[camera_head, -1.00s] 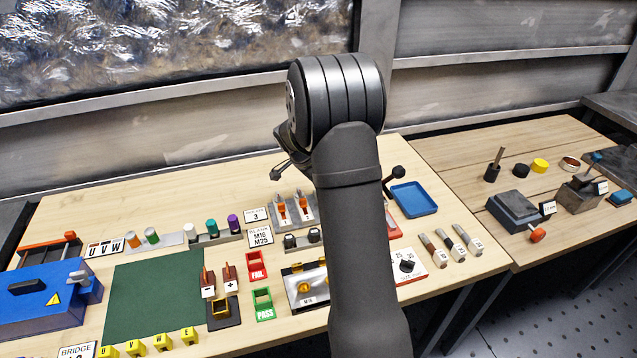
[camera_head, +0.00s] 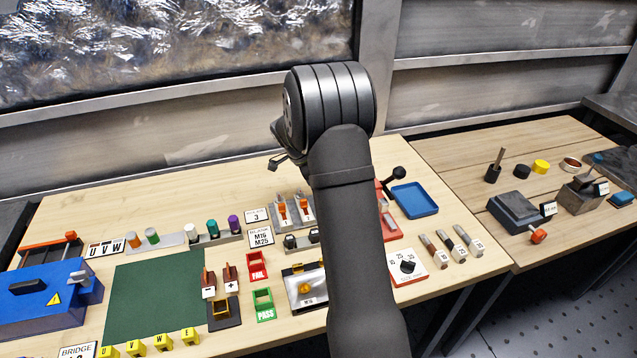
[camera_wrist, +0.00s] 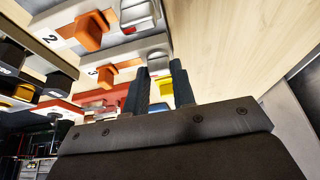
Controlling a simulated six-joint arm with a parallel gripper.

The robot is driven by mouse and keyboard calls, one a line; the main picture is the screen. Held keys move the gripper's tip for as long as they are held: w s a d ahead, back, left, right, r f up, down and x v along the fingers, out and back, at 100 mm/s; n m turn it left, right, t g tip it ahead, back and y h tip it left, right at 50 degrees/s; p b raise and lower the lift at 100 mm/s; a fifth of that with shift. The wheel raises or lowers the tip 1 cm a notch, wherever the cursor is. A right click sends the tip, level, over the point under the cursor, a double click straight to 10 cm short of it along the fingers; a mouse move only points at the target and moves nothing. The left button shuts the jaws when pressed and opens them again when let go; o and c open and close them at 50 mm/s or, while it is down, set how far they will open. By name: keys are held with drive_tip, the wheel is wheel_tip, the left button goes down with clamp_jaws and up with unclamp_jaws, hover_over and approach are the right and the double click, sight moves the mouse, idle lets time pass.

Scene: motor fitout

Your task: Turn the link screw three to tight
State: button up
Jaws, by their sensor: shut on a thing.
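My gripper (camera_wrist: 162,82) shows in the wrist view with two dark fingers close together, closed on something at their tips. Small yellow and grey patches show between and behind the fingers, and I cannot tell what is held. A silver piece (camera_wrist: 158,62) is right at the fingertips, beside an orange block (camera_wrist: 119,72) on a white base marked 3. Another orange block (camera_wrist: 91,29) marked 2 lies further up, with a silver piece (camera_wrist: 137,14) beside it. I cannot make out link screw three clearly. In the head view my arm hides the gripper and work spot.
A green mat (camera_head: 150,295) and blue box (camera_head: 45,298) are further left. Bare wood lies behind the racks.

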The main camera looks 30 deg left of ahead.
drive_tip(key=o, duration=1)
drive_tip(key=v, duration=1.7)
drive_tip(key=shift+s+r, duration=0.1)
drive_tip(key=shift+r, duration=0.1)
drive_tip(key=x, duration=1.7)
drive_tip(key=shift+f, duration=0.25)
drive_tip(key=shift+r, duration=0.1)
